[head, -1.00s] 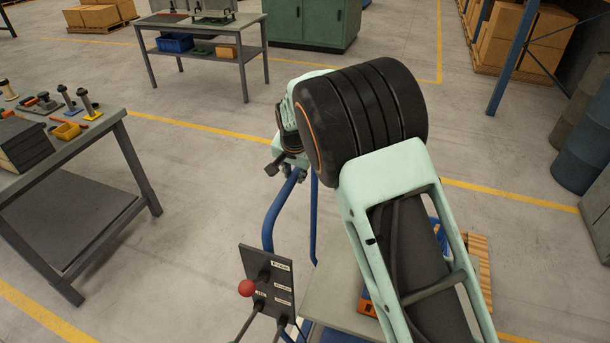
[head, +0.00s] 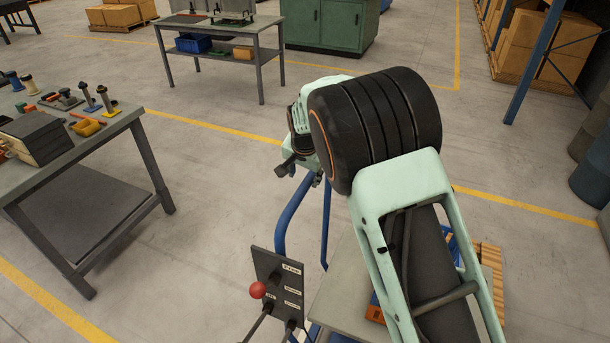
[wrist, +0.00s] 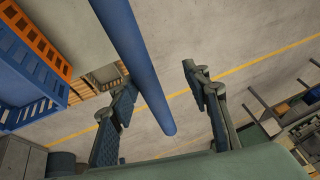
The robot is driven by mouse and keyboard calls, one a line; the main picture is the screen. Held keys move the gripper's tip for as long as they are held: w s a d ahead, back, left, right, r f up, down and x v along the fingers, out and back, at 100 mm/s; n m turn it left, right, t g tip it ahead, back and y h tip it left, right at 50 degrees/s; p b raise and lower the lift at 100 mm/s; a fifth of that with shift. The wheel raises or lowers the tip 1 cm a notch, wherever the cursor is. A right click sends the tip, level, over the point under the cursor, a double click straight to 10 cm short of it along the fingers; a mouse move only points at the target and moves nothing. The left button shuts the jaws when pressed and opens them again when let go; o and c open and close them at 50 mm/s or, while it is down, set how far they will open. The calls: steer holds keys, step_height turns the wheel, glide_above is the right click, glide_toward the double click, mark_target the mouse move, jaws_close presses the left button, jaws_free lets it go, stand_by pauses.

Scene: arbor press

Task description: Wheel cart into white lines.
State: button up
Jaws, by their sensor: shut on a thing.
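The cart has a blue tubular handle (head: 290,208) and a grey top (head: 345,285) at the lower middle of the head view, partly hidden behind my arm. My gripper (wrist: 160,84) is shut on the handle; in the wrist view the blue tube (wrist: 137,60) passes between its two fingers. In the head view only part of the gripper (head: 300,172) shows at the top of the handle. A blue crate (wrist: 25,85) and an orange crate (wrist: 42,38) are on the cart. No white lines show on the floor; the visible lines (head: 215,128) are yellow.
A grey workbench (head: 95,160) with tools stands at left, close to the cart. Another bench (head: 225,35) and a green cabinet (head: 330,25) are at the back. Boxes (head: 540,45), a blue rack post (head: 535,65) and barrels (head: 592,170) line the right. The floor between is clear.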

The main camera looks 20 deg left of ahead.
steer(key=shift+s+a, duration=0.15)
steer(key=shift+a, duration=0.15)
steer(key=v, duration=1.2)
steer(key=shift+d, duration=0.25)
